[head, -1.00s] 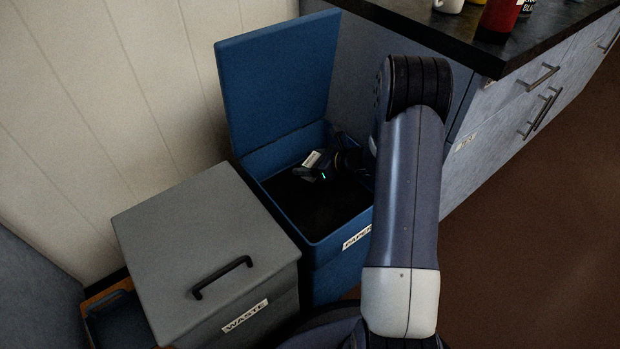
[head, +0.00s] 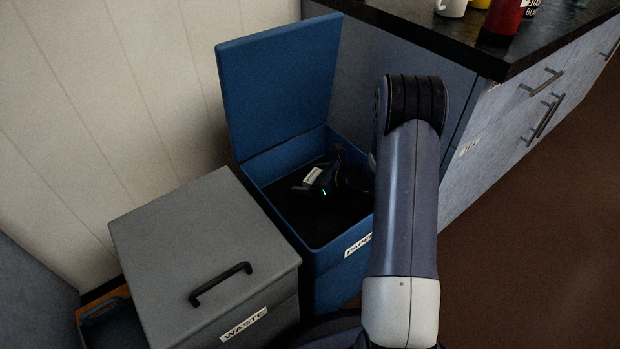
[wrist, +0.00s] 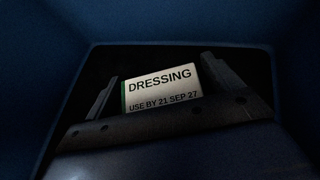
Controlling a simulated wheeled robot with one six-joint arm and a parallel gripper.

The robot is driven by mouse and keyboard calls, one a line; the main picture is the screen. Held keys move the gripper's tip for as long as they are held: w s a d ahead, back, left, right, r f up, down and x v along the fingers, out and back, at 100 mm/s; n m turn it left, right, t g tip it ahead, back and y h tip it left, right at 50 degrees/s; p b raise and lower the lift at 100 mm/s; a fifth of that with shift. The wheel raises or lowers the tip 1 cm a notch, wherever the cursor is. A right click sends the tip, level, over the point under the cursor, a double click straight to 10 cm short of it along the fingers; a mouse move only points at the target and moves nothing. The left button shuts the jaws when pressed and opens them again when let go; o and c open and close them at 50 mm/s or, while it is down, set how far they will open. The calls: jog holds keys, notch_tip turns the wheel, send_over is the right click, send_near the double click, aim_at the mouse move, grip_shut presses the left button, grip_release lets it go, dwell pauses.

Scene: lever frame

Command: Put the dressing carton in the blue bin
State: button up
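The blue bin (head: 297,228) stands with its lid (head: 277,85) raised; its front label reads "PAPER". My gripper (head: 320,172) is inside the bin's mouth, over the dark interior. The dressing carton (head: 313,175) shows as a small pale piece at my fingers. In the wrist view the carton (wrist: 160,88) has a white face reading "DRESSING, USE BY 21 SEP 27" and a green left edge. The bin's floor is too dark to make out.
A grey bin (head: 205,245) labelled "WASTE", lid closed with a black handle, stands left of the blue bin. A dark counter (head: 505,60) with drawers is at the right, with a white mug (head: 450,8) and a red container (head: 503,18) on it. The brown floor at right is clear.

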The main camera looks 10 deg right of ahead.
jog(key=shift+r+p, duration=0.3)
jog(key=shift+p, duration=0.05)
jog(key=p+v, duration=0.2)
jog(key=v, duration=0.5)
jog(key=shift+s+d, duration=0.2)
jog(key=shift+c, duration=0.6)
dwell(0.3)
